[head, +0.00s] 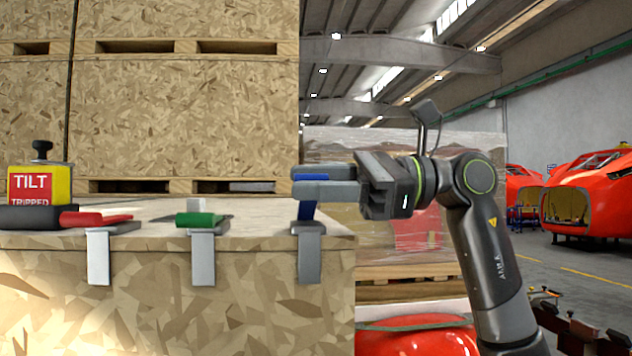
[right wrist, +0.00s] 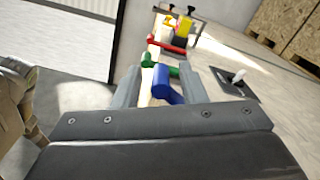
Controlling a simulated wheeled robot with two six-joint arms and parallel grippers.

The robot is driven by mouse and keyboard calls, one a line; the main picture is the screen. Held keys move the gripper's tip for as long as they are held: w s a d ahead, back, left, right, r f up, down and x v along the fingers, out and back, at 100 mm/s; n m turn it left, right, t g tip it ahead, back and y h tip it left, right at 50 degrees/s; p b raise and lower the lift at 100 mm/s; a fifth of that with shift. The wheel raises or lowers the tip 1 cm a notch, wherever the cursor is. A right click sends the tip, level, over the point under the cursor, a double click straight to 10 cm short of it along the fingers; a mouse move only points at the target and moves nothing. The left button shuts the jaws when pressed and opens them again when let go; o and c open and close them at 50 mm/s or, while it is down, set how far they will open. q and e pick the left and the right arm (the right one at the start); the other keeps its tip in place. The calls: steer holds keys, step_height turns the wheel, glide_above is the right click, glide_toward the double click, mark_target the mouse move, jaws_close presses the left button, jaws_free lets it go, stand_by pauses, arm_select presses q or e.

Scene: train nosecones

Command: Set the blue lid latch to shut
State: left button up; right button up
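The blue lid latch (head: 306,210) is at the right end of the crate's front edge. Its lever stands up from a grey metal bracket (head: 311,255). My right gripper (head: 310,184) is at the top of the lever, coming from the right, with a finger on either side. In the right wrist view the blue latch (right wrist: 163,84) shows between the two grey fingers, with gaps beside it, so the gripper looks open around it. Contact cannot be told. My left gripper is not in view.
A green latch (head: 200,220) and a red latch (head: 95,219) lie low along the same edge. A yellow box (head: 57,183) with a red TILT TRIPPED label stands at the left. Large wooden crates (head: 180,120) rise behind.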

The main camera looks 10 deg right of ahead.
stand_by(0.3)
steer(key=shift+d, duration=0.25)
steer(key=d+b, duration=0.4)
steer(key=d, duration=1.3)
steer(key=shift+c, duration=0.4)
